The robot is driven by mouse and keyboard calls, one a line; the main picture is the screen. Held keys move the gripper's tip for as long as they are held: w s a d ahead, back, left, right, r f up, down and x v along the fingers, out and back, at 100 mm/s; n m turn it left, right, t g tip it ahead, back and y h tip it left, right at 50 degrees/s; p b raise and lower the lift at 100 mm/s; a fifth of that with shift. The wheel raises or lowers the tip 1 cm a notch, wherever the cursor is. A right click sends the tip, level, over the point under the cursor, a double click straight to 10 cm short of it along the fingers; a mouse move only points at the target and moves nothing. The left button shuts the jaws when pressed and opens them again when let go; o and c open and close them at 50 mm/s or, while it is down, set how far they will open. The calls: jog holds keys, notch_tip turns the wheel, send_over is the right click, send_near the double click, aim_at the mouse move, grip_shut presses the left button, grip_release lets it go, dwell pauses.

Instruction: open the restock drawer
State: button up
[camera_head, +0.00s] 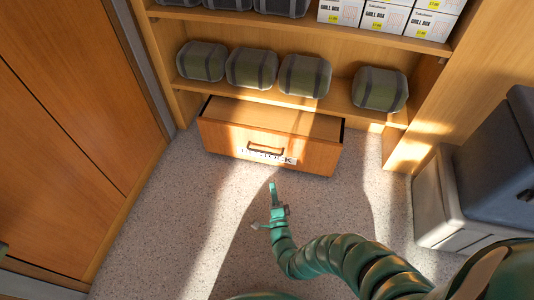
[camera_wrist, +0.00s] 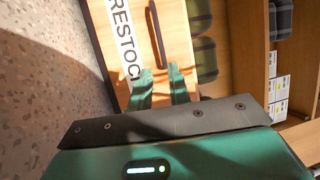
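The restock drawer (camera_head: 235,141) is a wide wooden box front low under the shelves, with a dark bar handle (camera_head: 265,150) and a white label partly in shadow. It stands out in front of the shelf edge; I cannot tell whether the wood behind its front is its top or its inside. In the wrist view, the drawer front (camera_wrist: 180,45) shows the label reading "RESTOC" and the handle (camera_wrist: 157,35) beyond my fingertips. My gripper (camera_head: 268,204) is open and empty, in front of the drawer and apart from the handle. Its two fingers show in the wrist view (camera_wrist: 159,82).
Several green-grey bundles (camera_head: 304,76) sit on the shelf above the drawer, and boxes (camera_head: 385,18) stand higher up. A wooden panel (camera_head: 60,120) is at left. Grey bins (camera_head: 450,205) stand at right. The speckled floor before the drawer is clear.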

aim_at(267, 153)
jog(key=shift+b+x, duration=3.5)
jog(key=shift+x, duration=4.55)
grip_shut()
